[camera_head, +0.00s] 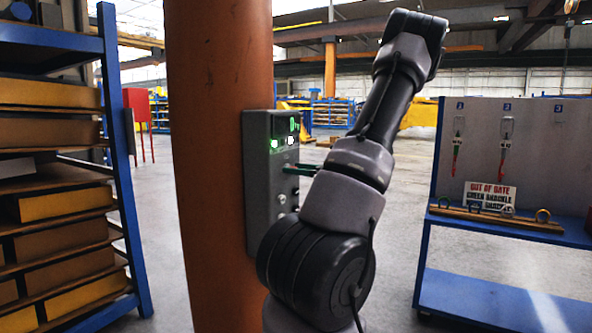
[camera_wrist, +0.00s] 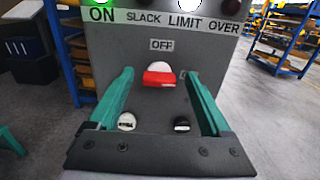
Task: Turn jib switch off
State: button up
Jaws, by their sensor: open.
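The grey control box (camera_head: 258,215) is mounted on an orange column. In the wrist view its panel (camera_wrist: 110,50) carries the labels ON, SLACK, LIMIT and OVER in a row, with a separate OFF label (camera_wrist: 161,45) below them. Under OFF is a red switch (camera_wrist: 159,79) with a pale rounded top. The lamp (camera_wrist: 76,3) above ON glows green. My gripper (camera_wrist: 159,74) is open, its green fingers either side of the red switch, with gaps visible. In the head view my gripper (camera_head: 300,169) is at the box face; the switch is hidden there.
A white-topped knob (camera_wrist: 127,121) and a black one (camera_wrist: 181,124) show low between the fingers. A blue rack of boxes (camera_head: 125,160) stands left of the column. A blue bench (camera_head: 480,300) with shackles is at the right. Open floor lies between column and bench.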

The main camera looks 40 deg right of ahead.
jog(key=shift+w+a, duration=0.1)
jog(key=shift+w, duration=0.1)
jog(key=shift+c, duration=0.3)
grip_shut()
jog(key=shift+n, duration=0.4)
jog(key=shift+s+a+f+n, duration=0.1)
jog(key=shift+f+n, duration=0.05)
jog(key=shift+n, duration=4.15)
jog(key=shift+s+a+f+n, duration=0.1)
jog(key=shift+n, duration=4.2)
